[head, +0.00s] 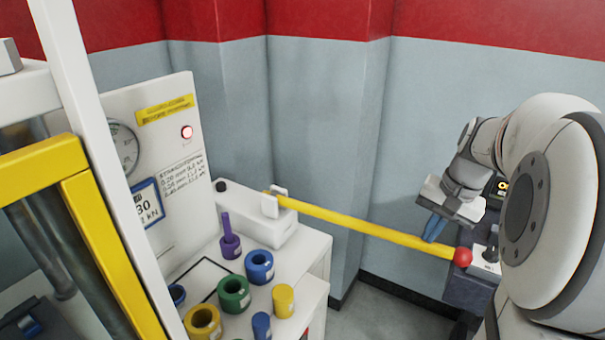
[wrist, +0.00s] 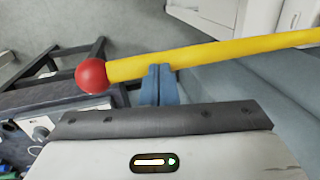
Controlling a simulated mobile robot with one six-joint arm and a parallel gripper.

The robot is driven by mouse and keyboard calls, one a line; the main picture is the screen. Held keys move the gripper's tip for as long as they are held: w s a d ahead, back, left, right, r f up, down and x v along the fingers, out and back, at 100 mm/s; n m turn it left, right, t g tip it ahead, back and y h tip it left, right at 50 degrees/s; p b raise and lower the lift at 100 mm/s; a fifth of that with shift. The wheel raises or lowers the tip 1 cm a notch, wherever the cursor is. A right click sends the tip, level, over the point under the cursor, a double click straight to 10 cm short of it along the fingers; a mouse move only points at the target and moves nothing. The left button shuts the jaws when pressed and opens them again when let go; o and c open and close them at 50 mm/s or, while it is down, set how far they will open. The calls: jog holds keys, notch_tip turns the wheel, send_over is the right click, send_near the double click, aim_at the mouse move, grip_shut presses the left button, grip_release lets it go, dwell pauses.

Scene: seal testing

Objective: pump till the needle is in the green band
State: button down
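A long yellow pump lever (head: 360,230) with a red ball end (head: 463,257) runs from a white pump block (head: 257,225) on the cabinet out to the right. My gripper (head: 433,230) points down at the lever near the ball. In the wrist view, its blue fingers (wrist: 160,78) lie side by side with no visible gap, their tips at the lever's edge, beside the red ball (wrist: 91,75). Firm contact cannot be told. The round gauge (head: 124,146) is partly hidden by a white post; its needle and green band cannot be made out.
Several coloured rings and plugs, including a green ring (head: 234,293), stand on the white cabinet top left of the lever. A red lamp (head: 187,132) glows on the panel. A yellow and white frame (head: 100,230) fills the left foreground. Grey walls stand behind the lever.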

notch_tip(320, 180, up, 5)
jog(key=p, duration=0.2)
jog(key=shift+a+p, duration=0.1)
jog(key=shift+p, duration=0.3)
jog(key=shift+f, duration=0.1)
jog(key=s+d+b+x, duration=0.1)
jog(key=d+b+x, duration=0.1)
jog(key=b+x, duration=0.8)
notch_tip(320, 180, down, 4)
jog(key=shift+s+r, duration=0.15)
jog(key=shift+s, duration=0.05)
jog(key=shift+d, duration=0.1)
